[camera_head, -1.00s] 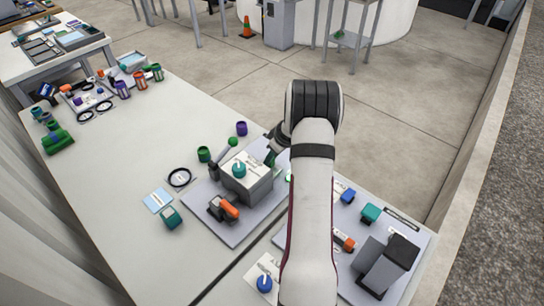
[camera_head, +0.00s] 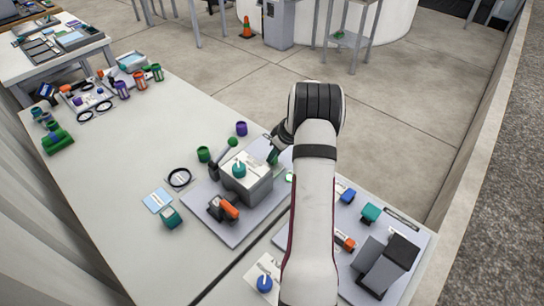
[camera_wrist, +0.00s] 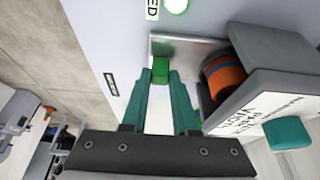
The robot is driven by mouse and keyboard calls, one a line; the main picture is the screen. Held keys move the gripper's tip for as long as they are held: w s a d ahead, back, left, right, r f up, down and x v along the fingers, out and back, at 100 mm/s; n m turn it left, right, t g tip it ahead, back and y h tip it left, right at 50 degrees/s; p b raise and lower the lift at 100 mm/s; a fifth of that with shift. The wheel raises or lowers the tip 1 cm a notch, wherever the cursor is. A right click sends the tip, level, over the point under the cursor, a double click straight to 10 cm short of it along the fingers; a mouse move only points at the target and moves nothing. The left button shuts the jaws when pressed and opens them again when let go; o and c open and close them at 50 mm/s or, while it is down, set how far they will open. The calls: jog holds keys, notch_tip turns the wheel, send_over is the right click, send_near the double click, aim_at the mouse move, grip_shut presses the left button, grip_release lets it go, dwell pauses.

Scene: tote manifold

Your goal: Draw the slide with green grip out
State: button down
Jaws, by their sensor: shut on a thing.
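The green grip (camera_wrist: 160,70) is a small block on a flat metal slide (camera_wrist: 186,45) in the wrist view. My gripper (camera_wrist: 161,84), with its teal fingers, is shut on the green grip. The slide lies against the pale panel beside a grey box (camera_wrist: 275,90) holding an orange-and-blue round part. In the head view my gripper (camera_head: 273,156) is just beyond the grey box (camera_head: 247,184) with the teal knob. My arm and wrist hide part of that area, and the green grip cannot be made out there.
The box stands on a grey base plate (camera_head: 207,199) with an orange-handled part (camera_head: 223,207) and a lever (camera_head: 222,157). A green-lit lamp (camera_wrist: 176,5) is near the slide. A second plate with several coloured parts is at right.

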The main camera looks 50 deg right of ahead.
jog(key=d, duration=0.9)
jog(key=shift+d, duration=0.6)
jog(key=shift+r, duration=0.1)
jog(key=c, duration=0.7)
grip_release()
jog(key=v, duration=1.5)
jog(key=shift+s+r, duration=0.25)
jog(key=shift+r, duration=0.05)
